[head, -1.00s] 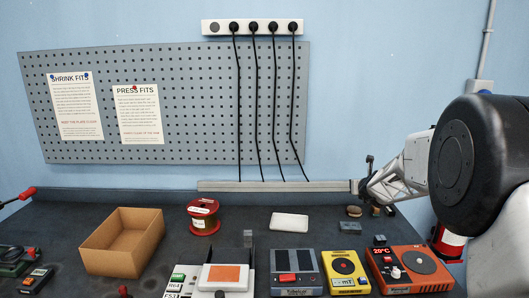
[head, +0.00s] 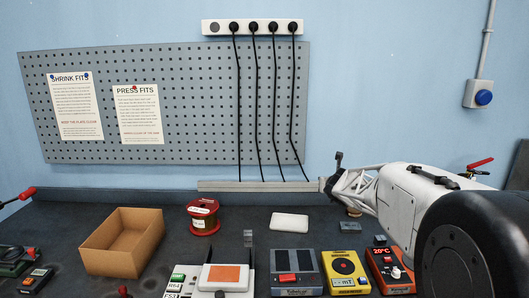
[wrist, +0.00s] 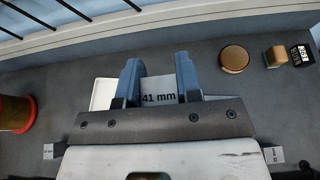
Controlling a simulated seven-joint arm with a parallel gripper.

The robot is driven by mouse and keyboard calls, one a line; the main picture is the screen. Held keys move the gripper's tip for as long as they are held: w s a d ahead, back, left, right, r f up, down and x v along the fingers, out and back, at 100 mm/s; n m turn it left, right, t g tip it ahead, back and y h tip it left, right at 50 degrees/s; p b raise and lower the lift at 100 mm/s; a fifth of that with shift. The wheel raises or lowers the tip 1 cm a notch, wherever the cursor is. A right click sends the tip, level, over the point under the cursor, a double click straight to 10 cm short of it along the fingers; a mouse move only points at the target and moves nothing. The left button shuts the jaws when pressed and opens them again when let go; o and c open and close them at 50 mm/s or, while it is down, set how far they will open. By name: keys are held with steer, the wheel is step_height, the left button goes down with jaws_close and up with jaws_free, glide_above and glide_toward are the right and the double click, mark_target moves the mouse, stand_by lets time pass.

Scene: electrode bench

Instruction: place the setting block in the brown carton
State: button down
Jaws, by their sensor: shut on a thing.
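The setting block looks to be the grey block marked "41 mm" between my two blue fingers in the wrist view (wrist: 158,92). In the head view the grey block (head: 350,227) is low, at the bench surface or very close to it; I cannot tell if it touches. My gripper (wrist: 159,82) is shut on it. In the head view my arm largely hides the fingers. The brown carton (head: 108,261) stands open and looks empty on the left of the bench, well left of my gripper. It is outside the wrist view.
A red spool (head: 203,217) and a white plate (head: 290,223) lie between carton and gripper. Another small grey block (head: 248,238) stands near the scale (head: 223,277). Grey, yellow (head: 344,272) and orange devices line the front. A round brown disc (wrist: 234,59) is close by.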

steer(key=s+a, duration=0.2)
steer(key=a, duration=0.3)
steer(key=shift+a+r, duration=0.25)
steer(key=shift+a, duration=0.1)
stand_by(0.3)
steer(key=shift+a, duration=0.1)
steer(key=s+a+n+g+y, duration=0.2)
steer(key=s+a+n+y, duration=0.15)
steer(key=a, duration=0.75)
steer(key=s+a+r+n+g+y, duration=0.1)
steer(key=s+a+n+g+y, duration=0.2)
steer(key=a, duration=0.8)
steer(key=s+a+n+g+y, duration=0.1)
steer(key=s+a+n+y, duration=0.3)
steer(key=a, duration=0.7)
steer(key=s+a+f+n+g+y, duration=0.1)
steer(key=s+a+n+g, duration=0.5)
steer(key=s, duration=0.6)
steer(key=s+a+f+n+g+y, duration=0.1)
steer(key=s+a+n+g, duration=0.5)
steer(key=s+a, duration=0.5)
steer(key=shift+s+a+g, duration=0.15)
steer(key=shift+s+g, duration=0.25)
steer(key=shift+s, duration=0.15)
